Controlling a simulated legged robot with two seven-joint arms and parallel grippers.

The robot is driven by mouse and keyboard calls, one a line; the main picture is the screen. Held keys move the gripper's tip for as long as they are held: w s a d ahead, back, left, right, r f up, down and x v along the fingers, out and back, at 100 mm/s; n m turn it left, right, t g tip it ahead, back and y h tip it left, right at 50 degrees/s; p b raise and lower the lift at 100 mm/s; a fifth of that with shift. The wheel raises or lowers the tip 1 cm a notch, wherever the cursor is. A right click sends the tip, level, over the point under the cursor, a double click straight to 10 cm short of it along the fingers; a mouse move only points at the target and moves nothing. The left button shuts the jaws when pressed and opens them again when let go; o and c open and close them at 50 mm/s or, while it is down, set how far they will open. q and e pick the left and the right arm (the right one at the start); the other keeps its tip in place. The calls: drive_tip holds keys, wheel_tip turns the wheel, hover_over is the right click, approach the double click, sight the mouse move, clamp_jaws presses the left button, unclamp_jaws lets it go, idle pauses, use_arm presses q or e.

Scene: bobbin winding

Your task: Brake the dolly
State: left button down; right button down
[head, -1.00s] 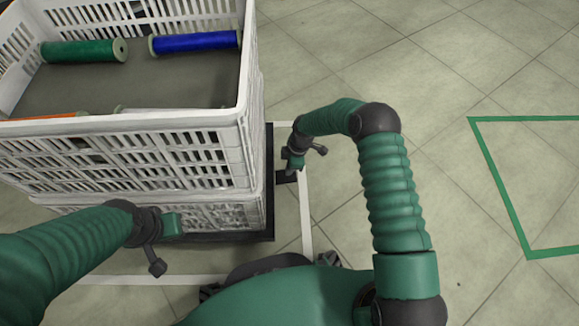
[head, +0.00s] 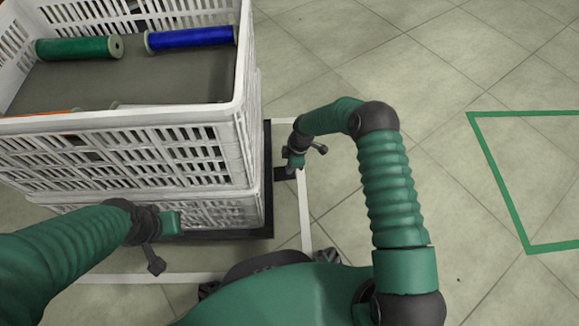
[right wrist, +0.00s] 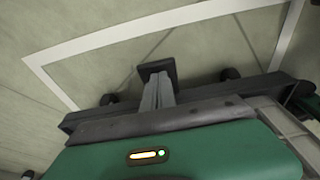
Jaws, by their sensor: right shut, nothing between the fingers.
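The dolly (head: 269,190) is a low black base under stacked white crates (head: 215,160); only its right and near edges show. A short black pedal (head: 284,174) juts from its right side, and it also shows in the right wrist view as a dark pad (right wrist: 157,70). My right gripper (head: 298,168) is shut and empty, pointing down at the pedal. In the right wrist view its grey fingers (right wrist: 158,92) overlap the pedal; I cannot tell whether they touch. My left gripper (head: 180,223) is in front of the crates' near side; its fingers are not clear.
Green (head: 80,48) and blue (head: 190,39) bobbins lie in the top crate. A white floor outline (head: 304,215) surrounds the dolly. A green floor outline (head: 495,185) lies at the right, with clear tiles inside. Small dark casters (right wrist: 229,73) show at the dolly's edge.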

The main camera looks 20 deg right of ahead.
drive_tip(key=shift+d+f, duration=0.15)
drive_tip(key=shift+d, duration=0.05)
drive_tip(key=shift+s+d+f, duration=0.1)
drive_tip(key=shift+d+f, duration=0.25)
drive_tip(key=shift+f, duration=0.15)
drive_tip(key=shift+s+d+f, duration=0.1)
drive_tip(key=shift+d+f, duration=0.05)
drive_tip(key=shift+f, duration=0.35)
drive_tip(key=shift+d+f, duration=0.15)
drive_tip(key=shift+f, duration=0.35)
